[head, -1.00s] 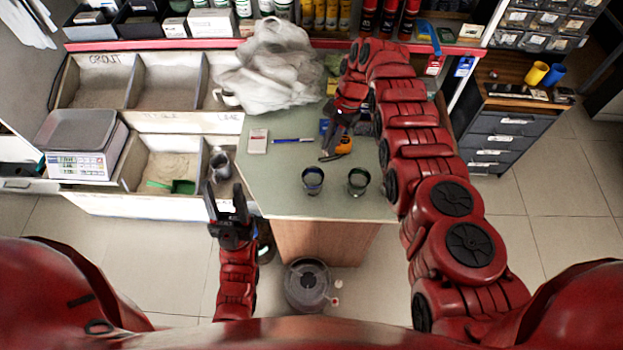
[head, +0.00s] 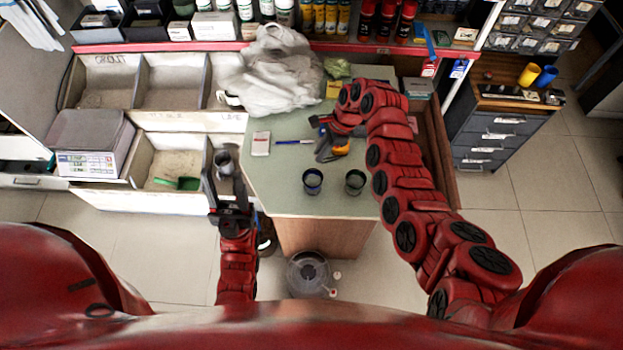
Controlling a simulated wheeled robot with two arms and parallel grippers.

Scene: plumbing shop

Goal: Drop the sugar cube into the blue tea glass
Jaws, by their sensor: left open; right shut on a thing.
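The blue tea glass (head: 313,181) stands upright near the front of the green-topped counter (head: 285,203). A second, dark greenish glass (head: 355,182) stands to its right. My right gripper (head: 321,158) is above the counter, behind the blue glass and apart from it, pointing toward the front. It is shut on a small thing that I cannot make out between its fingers. I cannot see the sugar cube anywhere. My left gripper (head: 222,182) is open and empty, left of the counter's front part, with its fingers pointing up in the picture.
An orange-and-black object (head: 341,147) lies by my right gripper. A white packet (head: 261,143) and a blue pen (head: 294,142) lie to its left. A plastic bag (head: 275,75) fills the back. The counter left of the glasses is clear.

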